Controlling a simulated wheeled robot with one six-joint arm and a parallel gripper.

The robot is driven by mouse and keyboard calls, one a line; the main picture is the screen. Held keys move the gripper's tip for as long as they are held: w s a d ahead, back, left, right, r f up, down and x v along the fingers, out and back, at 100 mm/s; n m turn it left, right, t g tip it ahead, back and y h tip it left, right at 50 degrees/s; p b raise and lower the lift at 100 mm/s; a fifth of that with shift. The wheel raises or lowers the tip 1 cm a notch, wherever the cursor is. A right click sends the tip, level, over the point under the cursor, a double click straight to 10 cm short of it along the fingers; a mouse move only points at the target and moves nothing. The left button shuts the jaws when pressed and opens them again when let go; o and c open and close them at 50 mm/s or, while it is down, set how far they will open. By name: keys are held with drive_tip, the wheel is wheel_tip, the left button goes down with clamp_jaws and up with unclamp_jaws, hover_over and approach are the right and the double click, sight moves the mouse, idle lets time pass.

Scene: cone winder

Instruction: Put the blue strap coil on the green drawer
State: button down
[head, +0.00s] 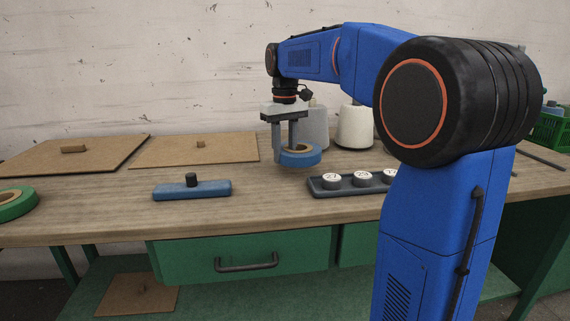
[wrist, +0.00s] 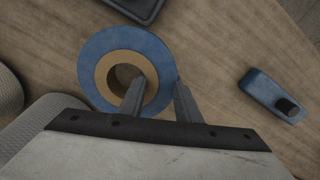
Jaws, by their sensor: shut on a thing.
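The blue strap coil (head: 300,158) is a flat blue ring with a tan cardboard core. My gripper (head: 288,148) points down and is shut on its ring wall. In the wrist view the coil (wrist: 92,52) has one finger inside its core hole and the other against its outer side, with my gripper (wrist: 158,92) at its right edge. In the head view the coil is just above or at the tabletop; I cannot tell if it touches. The green drawer (head: 200,262) is under the front of the bench, its dark handle (head: 247,266) facing out. It looks closed.
A blue block with a black knob (head: 192,189) lies left of the coil. A dark tray (head: 318,189) with white-topped round pieces is at right. Yarn cones (head: 355,127) stand behind. A green coil (head: 14,205) sits at far left. Brown boards (head: 195,150) lie at the back.

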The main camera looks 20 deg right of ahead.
sight(285, 163)
drive_tip(key=shift+f, duration=2.05)
drive_tip(key=shift+f, duration=0.1)
drive_tip(key=c, duration=1.3)
unclamp_jaws()
